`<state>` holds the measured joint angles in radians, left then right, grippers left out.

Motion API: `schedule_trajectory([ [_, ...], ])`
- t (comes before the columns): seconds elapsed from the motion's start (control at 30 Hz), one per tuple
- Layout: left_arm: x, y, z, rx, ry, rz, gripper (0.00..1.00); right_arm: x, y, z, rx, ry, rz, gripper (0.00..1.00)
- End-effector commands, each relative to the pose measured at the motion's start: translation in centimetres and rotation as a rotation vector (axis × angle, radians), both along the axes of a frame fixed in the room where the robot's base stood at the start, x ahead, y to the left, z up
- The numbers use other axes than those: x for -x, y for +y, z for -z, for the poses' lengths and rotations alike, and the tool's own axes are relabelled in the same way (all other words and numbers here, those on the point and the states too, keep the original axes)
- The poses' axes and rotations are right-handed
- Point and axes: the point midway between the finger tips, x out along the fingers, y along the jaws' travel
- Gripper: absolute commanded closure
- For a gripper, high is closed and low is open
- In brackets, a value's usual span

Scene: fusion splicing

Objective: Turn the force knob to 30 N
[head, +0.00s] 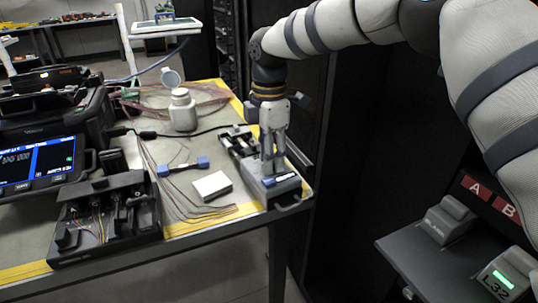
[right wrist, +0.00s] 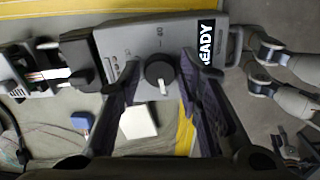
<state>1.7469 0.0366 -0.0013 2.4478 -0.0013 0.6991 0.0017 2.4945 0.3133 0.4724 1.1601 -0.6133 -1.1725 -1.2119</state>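The force knob (right wrist: 159,72) is a round black dial with a white pointer, on top of a grey device (right wrist: 128,46) with a READY display (right wrist: 207,42). In the right wrist view its pointer faces down toward the picture's lower edge; the scale marks are too small to read surely. In the head view the device (head: 262,187) sits at the table's right corner, and the knob is hidden by my fingers. My right gripper (head: 273,168) points down over the device. Its fingers (right wrist: 160,62) are apart, one either side of the knob, with gaps visible.
A white block (head: 212,186) and a blue-ended part (head: 190,166) lie left of the device. A white bottle (head: 183,110), loose fibres, a black open tray (head: 107,220) and a splicer with a lit screen (head: 40,162) stand further left. The table edge is close by.

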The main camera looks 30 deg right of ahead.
Motion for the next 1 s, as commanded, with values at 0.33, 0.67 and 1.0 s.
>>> schedule_trajectory([
  [0.33, 0.0, 0.0, 0.0, 0.0, -0.001, 0.0, 0.6, 0.0, 0.0, 0.0, 0.0, 0.0, 0.002, 1.0],
  [0.67, -0.6, 0.0, -0.6, 0.0, -0.02, -0.001, 0.6, 0.0, 0.0, -0.2, 0.002, -0.002, 0.117, 1.0],
  [1.0, -1.7, 0.0, -1.7, 0.0, -0.057, -0.002, 0.6, 0.0, 0.0, -0.3, 0.002, -0.002, 0.42, 1.0],
])
